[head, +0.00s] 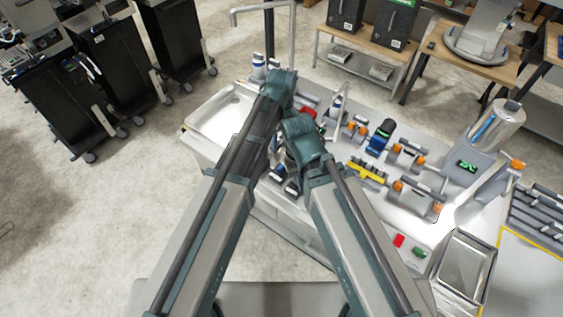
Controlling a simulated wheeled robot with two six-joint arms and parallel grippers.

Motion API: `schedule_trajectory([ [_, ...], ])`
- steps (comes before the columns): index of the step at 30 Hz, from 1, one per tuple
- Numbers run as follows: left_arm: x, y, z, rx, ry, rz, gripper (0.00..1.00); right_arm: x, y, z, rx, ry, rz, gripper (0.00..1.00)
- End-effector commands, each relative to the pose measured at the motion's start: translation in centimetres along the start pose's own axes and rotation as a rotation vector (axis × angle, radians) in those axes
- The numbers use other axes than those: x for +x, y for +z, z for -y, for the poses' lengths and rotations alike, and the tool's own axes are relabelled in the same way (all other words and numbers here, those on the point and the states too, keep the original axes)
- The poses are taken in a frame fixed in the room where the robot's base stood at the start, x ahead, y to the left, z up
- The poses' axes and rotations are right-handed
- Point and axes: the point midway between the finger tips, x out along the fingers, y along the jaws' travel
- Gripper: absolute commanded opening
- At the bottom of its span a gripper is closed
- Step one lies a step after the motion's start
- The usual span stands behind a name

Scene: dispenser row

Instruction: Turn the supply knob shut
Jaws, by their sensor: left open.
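My left gripper (285,181) is open over the near left part of the white bench, its dark fingers pointing down beside the sink. No knob can be singled out as the supply knob at this size. Grey fittings with orange ends (408,154) stand on the bench to the right of my arms, apart from the left gripper. My forearms cover the middle left of the bench. My right gripper cannot be made out behind the arm links.
A metal cylinder (497,124) stands at the right, and an open metal bin (463,265) at the near right.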

Motion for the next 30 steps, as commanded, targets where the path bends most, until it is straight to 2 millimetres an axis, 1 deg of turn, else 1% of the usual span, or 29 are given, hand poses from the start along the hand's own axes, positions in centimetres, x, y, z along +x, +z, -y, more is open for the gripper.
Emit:
schedule_trajectory([
  [8, 2.2, 0.0, 0.0, 0.002, 0.000, 0.000, 0.82, 2.2, -0.1, 0.2, -0.002, 0.001, 0.000, 0.00],
  [30, 12.4, 0.0, 0.0, 0.002, 0.000, 0.000, 0.82, 12.3, -0.7, 1.1, -0.014, 0.003, 0.000, 0.00],
])
